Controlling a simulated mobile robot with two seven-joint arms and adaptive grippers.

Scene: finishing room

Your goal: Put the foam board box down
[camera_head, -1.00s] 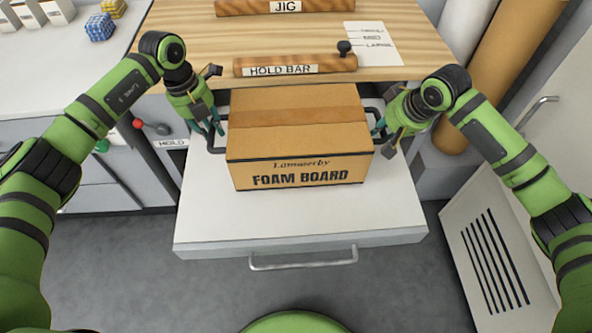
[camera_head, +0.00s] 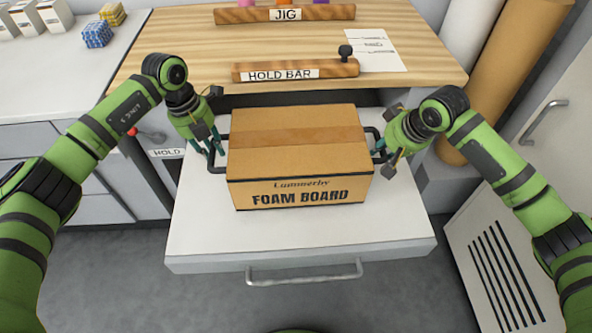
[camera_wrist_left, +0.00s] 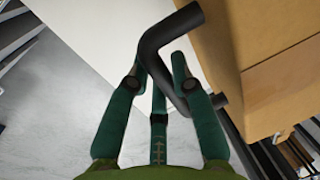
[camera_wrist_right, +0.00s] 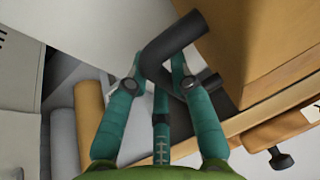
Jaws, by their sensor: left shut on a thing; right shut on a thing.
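The foam board box (camera_head: 300,176) is a brown carton with a tape band and black handles on its left and right sides. It is level over the white pulled-out drawer top (camera_head: 300,240); I cannot tell whether its underside touches. My left gripper (camera_head: 215,147) is shut on the left handle, and the left wrist view shows its fingers around the black bar (camera_wrist_left: 172,75). My right gripper (camera_head: 380,150) is shut on the right handle, with its fingers around the bar (camera_wrist_right: 170,75) in the right wrist view. The box's underside is hidden.
Behind the box, the wooden bench holds a hold bar (camera_head: 296,70) with a black knob, a jig bar (camera_head: 285,14) and a paper sheet (camera_head: 373,50). The drawer top is clear in front of the box.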

